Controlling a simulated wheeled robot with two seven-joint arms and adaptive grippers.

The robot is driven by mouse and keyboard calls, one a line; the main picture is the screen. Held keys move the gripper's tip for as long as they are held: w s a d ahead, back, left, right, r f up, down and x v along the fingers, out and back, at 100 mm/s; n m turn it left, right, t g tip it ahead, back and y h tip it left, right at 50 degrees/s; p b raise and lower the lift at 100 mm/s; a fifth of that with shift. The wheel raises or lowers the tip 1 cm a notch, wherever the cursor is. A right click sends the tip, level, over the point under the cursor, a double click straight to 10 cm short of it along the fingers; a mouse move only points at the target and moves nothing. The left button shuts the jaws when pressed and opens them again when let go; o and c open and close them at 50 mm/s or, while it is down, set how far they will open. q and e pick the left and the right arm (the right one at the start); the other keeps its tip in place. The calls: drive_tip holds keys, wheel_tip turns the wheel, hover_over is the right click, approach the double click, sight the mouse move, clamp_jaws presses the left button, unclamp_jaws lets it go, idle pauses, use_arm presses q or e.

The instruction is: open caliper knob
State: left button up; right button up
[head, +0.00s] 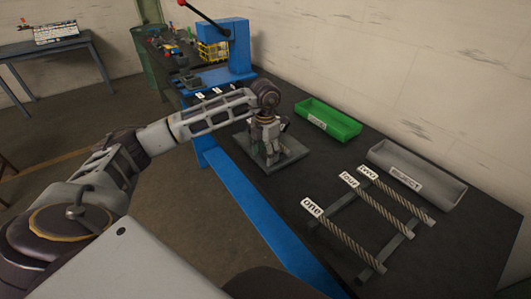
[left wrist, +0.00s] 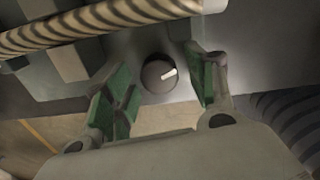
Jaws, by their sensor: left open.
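The knob (left wrist: 158,73) is a dark round dial with a white mark pointing right and slightly up, on a grey fixture face in the left wrist view. My left gripper (left wrist: 160,88) is open, with its green pads on either side of the knob and gaps to it visible. In the head view my left gripper (head: 268,150) points down over the grey fixture plate (head: 290,152) on the bench, and it hides the knob there. A twisted rope-like rod (left wrist: 95,22) crosses the fixture above the knob in the left wrist view. My right gripper is not in view.
A green "accept"-side bin (head: 328,122) and a grey bin labelled reject (head: 418,175) stand along the wall. Labelled twisted rods (head: 345,238) lie on a rack at the right. A blue press (head: 232,45) stands behind. The dark bench top between them is clear.

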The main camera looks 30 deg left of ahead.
sight(265, 153)
use_arm(q)
drive_tip(key=shift+r, duration=0.9)
wheel_tip(265, 153, up, 10)
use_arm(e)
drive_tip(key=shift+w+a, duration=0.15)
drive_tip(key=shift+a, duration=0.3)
use_arm(q)
drive_tip(key=shift+r, duration=0.1)
